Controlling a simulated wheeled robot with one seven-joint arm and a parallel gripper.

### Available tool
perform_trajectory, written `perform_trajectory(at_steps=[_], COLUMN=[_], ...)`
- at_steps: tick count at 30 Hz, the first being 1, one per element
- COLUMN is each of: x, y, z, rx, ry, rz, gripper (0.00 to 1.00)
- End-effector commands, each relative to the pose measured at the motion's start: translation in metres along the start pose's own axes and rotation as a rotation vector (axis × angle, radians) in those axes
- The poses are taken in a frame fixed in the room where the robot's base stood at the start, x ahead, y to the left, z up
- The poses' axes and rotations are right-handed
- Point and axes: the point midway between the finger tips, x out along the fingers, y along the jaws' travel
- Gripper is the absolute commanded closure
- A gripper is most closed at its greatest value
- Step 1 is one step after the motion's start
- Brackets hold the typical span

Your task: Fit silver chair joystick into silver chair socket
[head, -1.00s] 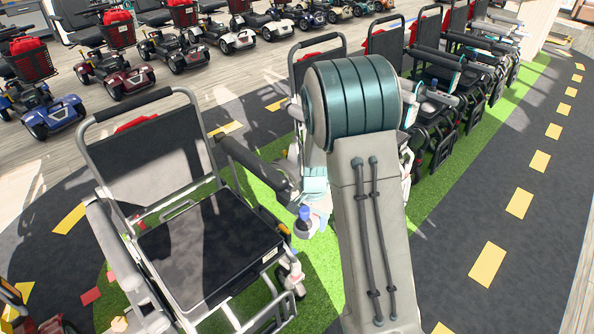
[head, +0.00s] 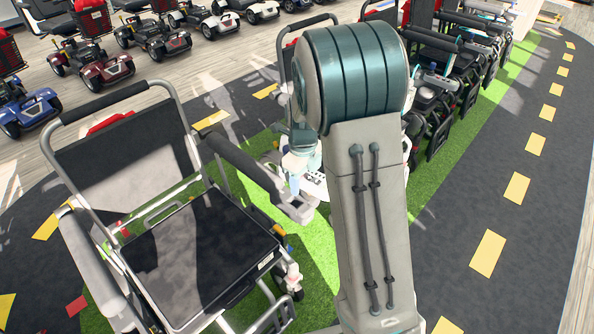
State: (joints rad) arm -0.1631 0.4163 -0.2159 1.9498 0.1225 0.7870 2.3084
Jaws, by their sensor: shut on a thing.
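The silver wheelchair (head: 198,255), with a black seat and back and a silver tube frame, stands at the left on the green strip. Its right armrest (head: 243,163) ends in a grey front piece (head: 297,207), where the socket seems to be; the opening cannot be made out. My gripper (head: 295,178), pale blue and partly behind my arm, is just above that armrest end. It is shut on the joystick, which is small and mostly hidden here. I cannot tell whether the joystick touches the socket.
More wheelchairs (head: 445,75) stand in a row behind my arm at the upper right. Mobility scooters (head: 90,60) line the back left. The dark lane with yellow dashes (head: 487,254) at the right is clear.

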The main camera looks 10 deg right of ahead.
Motion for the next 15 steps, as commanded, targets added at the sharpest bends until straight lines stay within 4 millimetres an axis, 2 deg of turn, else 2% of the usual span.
perform_trajectory(at_steps=[6,15], x=[-0.0042,0.0030], y=[0.0031,0.0055], z=[0.0038,0.0059], rx=[0.114,0.120], ry=[-0.001,-0.001], rz=[0.000,0.000], gripper=[0.93,0.93])
